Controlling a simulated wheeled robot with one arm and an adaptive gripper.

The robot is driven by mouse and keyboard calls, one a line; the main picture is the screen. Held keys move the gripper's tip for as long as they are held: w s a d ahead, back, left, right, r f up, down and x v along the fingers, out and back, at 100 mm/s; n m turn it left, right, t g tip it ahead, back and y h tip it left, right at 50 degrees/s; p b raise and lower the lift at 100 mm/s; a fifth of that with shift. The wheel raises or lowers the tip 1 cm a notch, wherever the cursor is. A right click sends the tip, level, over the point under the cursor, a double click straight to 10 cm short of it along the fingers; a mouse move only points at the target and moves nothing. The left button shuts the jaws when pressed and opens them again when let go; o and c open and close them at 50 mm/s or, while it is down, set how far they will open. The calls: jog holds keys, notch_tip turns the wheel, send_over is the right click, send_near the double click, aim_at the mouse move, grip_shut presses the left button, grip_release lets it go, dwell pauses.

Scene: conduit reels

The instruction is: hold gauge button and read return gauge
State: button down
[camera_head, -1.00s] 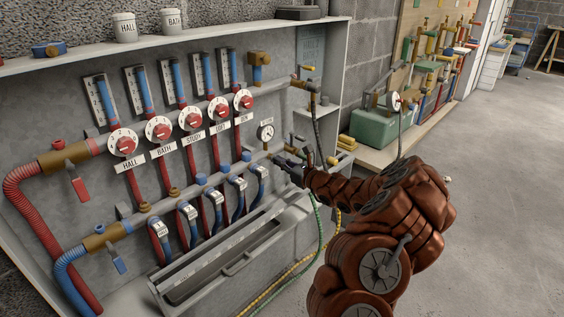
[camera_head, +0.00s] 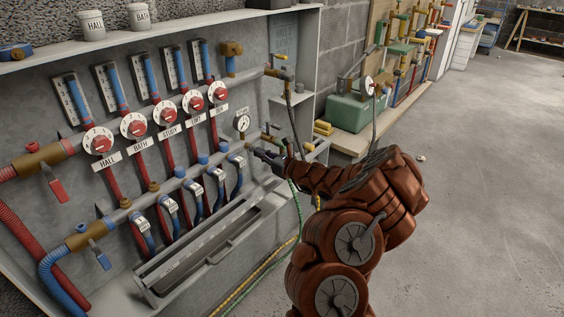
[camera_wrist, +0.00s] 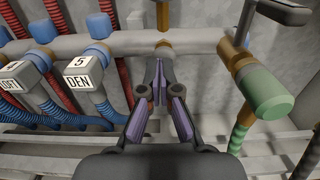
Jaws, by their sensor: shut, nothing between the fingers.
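The round white-faced return gauge (camera_head: 242,123) stands above the right part of the lower grey pipe (camera_head: 150,207). Its dial is too small to read, and it is not visible in the wrist view. My gripper (camera_head: 257,151) is just below and right of the gauge, by the pipe's right end. In the wrist view my gripper (camera_wrist: 160,72) has its purple-padded fingers shut and empty, their tips just in front of a brass fitting (camera_wrist: 163,51) on the pipe. I cannot tell whether they touch it. No gauge button can be made out clearly.
A green-capped pipe end (camera_wrist: 264,93) is right of my fingers. The DEN loop (camera_wrist: 78,78) is to their left. A grey tray (camera_head: 212,247) stands below the pipes. A bench with a green box (camera_head: 345,113) is behind on the right.

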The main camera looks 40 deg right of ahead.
jog(key=p+v, duration=0.2)
jog(key=v, duration=0.9)
jog(key=shift+d, duration=0.3)
jog(key=shift+s, duration=0.15)
